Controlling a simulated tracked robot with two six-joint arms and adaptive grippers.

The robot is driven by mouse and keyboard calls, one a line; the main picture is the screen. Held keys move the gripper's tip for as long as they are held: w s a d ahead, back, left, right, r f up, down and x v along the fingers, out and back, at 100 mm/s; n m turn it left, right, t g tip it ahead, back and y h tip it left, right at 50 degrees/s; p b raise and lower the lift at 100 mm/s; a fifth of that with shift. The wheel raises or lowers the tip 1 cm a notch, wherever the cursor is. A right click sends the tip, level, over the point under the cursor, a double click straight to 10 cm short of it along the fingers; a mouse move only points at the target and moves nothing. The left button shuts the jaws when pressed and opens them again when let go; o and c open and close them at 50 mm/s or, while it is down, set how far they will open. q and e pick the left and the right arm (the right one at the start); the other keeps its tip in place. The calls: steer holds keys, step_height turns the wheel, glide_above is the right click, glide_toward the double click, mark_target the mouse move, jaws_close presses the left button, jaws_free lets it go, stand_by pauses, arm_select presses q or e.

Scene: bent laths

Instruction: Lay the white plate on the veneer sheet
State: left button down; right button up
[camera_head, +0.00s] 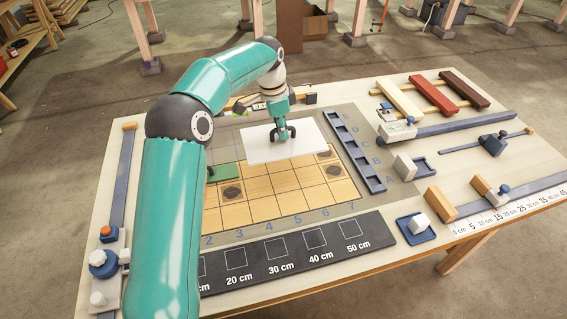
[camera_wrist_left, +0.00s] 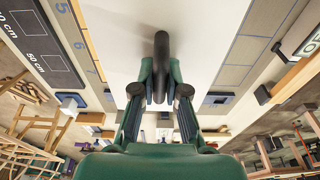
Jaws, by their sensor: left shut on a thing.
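The white plate (camera_head: 268,150) is a flat rectangle over the back part of the gridded wooden veneer sheet (camera_head: 290,182) on the table. My left gripper (camera_head: 283,133) is above the plate, shut on its dark handle. In the left wrist view my left gripper (camera_wrist_left: 160,92) has both fingers at the dark handle, and the white plate (camera_wrist_left: 205,40) fills the upper middle. I cannot tell whether the plate touches the sheet or hovers above it. The plate hides part of the sheet. My right gripper is not in view.
A green block (camera_head: 221,172) stands by the sheet's left part, partly behind my arm. A dark strip with distance marks (camera_head: 300,249) lies in front. A slotted blue rack (camera_head: 362,160) lies right of the sheet. Coloured laths (camera_head: 433,94) lie at the back right.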

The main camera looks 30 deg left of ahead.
arm_select(q)
step_height(320, 180, down, 9)
steer(key=shift+s+a+r+p, duration=0.1)
steer(key=shift+s+r+p, duration=0.05)
steer(key=shift+p, duration=0.25)
step_height(320, 180, down, 4)
steer(key=shift+f+p, duration=0.1)
steer(key=shift+p, duration=0.25)
steer(key=c, duration=1.6)
jaws_free()
steer(key=o, duration=0.4)
